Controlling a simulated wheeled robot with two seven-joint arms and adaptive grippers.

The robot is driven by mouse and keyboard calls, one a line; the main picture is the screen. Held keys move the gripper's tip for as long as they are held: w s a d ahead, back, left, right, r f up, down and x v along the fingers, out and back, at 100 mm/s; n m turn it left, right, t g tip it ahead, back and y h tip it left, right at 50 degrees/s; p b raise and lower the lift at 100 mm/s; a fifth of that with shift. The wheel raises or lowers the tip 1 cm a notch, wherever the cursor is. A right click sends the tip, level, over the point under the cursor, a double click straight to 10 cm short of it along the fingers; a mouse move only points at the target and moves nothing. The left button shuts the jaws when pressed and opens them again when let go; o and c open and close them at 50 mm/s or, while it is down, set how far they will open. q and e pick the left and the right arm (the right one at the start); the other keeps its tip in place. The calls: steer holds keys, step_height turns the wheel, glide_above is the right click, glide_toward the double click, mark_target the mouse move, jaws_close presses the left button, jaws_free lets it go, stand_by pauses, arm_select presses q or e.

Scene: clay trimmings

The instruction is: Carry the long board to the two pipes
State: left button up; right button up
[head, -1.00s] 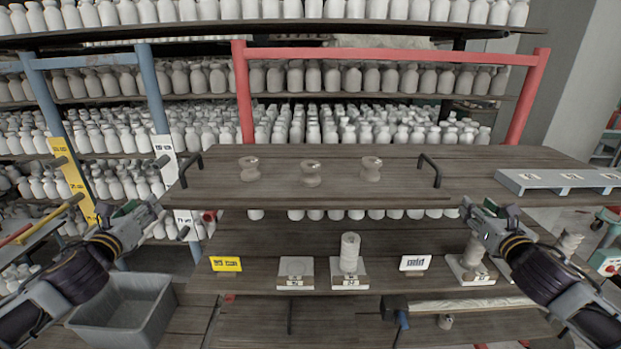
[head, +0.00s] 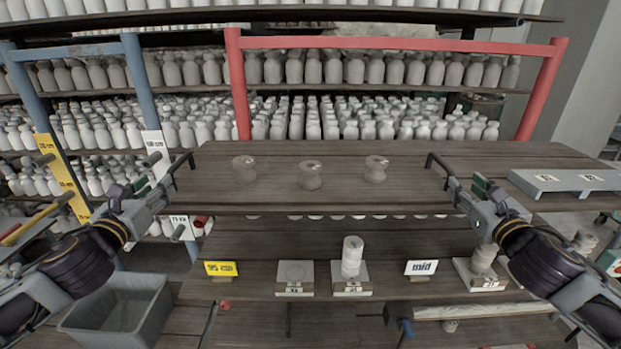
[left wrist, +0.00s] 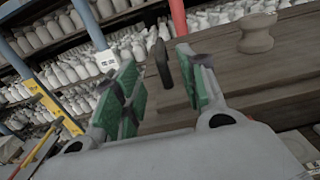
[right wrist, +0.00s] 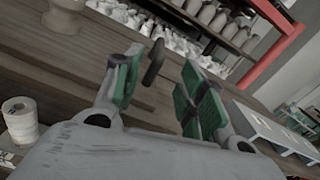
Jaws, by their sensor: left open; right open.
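The long board (head: 320,198) is a dark wooden plank lying level, with three clay spools on it (head: 244,169) (head: 310,175) (head: 376,169). It has a dark upright handle at its left end (head: 182,166) and another at its right end (head: 438,160). My left gripper (head: 152,192) is open beside the left handle; that handle (left wrist: 162,65) shows between its fingers in the left wrist view. My right gripper (head: 463,193) is open by the right handle; that handle (right wrist: 153,63) shows between its fingers in the right wrist view. Which parts are the two pipes, I cannot tell.
A red frame (head: 390,44) and a blue frame (head: 75,48) stand behind, before shelves of white bottles. Below the board is a lower shelf with a yellow card (head: 221,268), a "mid" card (head: 421,267) and clay pieces. A grey bin (head: 120,310) is at lower left.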

mark_target(453, 173)
arm_select(q)
steer(key=shift+s+r, duration=0.1)
steer(key=shift+s, duration=0.1)
arm_select(e)
steer(key=shift+s+r, duration=0.1)
steer(key=shift+s, duration=0.1)
arm_select(q)
steer(key=shift+w, duration=0.55)
arm_select(e)
steer(key=shift+w, duration=0.5)
arm_select(q)
steer(key=shift+w, duration=0.6)
arm_select(e)
steer(key=shift+w, duration=0.65)
arm_select(q)
steer(key=shift+w, duration=0.2)
arm_select(e)
steer(key=shift+w, duration=0.2)
arm_select(q)
steer(key=shift+w+a, duration=0.1)
steer(key=shift+w, duration=0.4)
arm_select(e)
steer(key=shift+w, duration=0.55)
arm_select(q)
steer(key=shift+w, duration=0.25)
arm_select(e)
steer(key=shift+w, duration=0.2)
